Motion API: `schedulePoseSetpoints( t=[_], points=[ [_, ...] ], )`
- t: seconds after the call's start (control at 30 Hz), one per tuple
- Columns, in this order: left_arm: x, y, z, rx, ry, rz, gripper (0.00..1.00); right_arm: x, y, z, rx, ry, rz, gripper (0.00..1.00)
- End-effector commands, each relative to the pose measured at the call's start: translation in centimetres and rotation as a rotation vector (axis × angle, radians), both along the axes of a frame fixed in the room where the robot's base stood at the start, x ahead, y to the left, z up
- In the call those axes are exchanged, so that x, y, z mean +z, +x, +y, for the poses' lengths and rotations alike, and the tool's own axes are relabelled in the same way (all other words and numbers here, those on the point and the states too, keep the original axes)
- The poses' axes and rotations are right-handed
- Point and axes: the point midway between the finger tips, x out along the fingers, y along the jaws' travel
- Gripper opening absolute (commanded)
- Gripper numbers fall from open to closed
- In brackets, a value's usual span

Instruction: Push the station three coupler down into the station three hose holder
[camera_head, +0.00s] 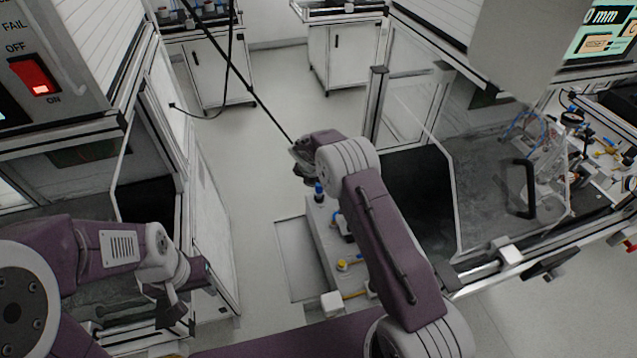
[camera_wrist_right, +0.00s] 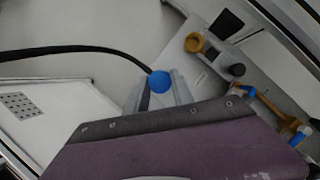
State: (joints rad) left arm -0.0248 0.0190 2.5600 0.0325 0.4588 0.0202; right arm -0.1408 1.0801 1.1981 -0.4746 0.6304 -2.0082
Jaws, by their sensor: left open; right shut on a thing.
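My right gripper (camera_head: 303,170) is at the far end of the right arm, beside the top of a grey cabinet. In the right wrist view its fingers (camera_wrist_right: 158,95) are shut on the coupler, whose round blue end (camera_wrist_right: 159,82) shows between them. A black hose (camera_wrist_right: 80,50) runs left from there. In the head view the dark hose (camera_head: 262,105) rises up and left from the gripper. I cannot tell which fitting is the station three hose holder, or whether the coupler touches it. My left gripper (camera_head: 175,305) is open and empty at the lower left.
The grey cabinet (camera_head: 325,245) carries several fittings, including a blue-topped one (camera_head: 319,190) and a yellow one (camera_head: 343,265). Framed machine enclosures stand on both sides.

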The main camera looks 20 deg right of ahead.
Motion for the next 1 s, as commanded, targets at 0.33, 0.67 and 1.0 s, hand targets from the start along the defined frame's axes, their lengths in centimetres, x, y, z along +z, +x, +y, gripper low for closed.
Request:
schedulePoseSetpoints(
  t=[0.33,0.67,1.0],
  points=[
    [-0.2,0.0,0.0,0.0,0.0,0.0,0.42,-0.56,0.02,0.0,0.0,0.0,0.0,0.0],
    [-0.25,0.01,0.01,0.0,0.0,0.0,0.42,-0.79,0.02,0.0,0.0,0.0,0.0,0.54],
    [-0.22,0.0,0.0,0.0,0.0,0.0,0.42,0.02,-0.18,0.19,0.0,0.0,-0.001,0.54]
  ],
)
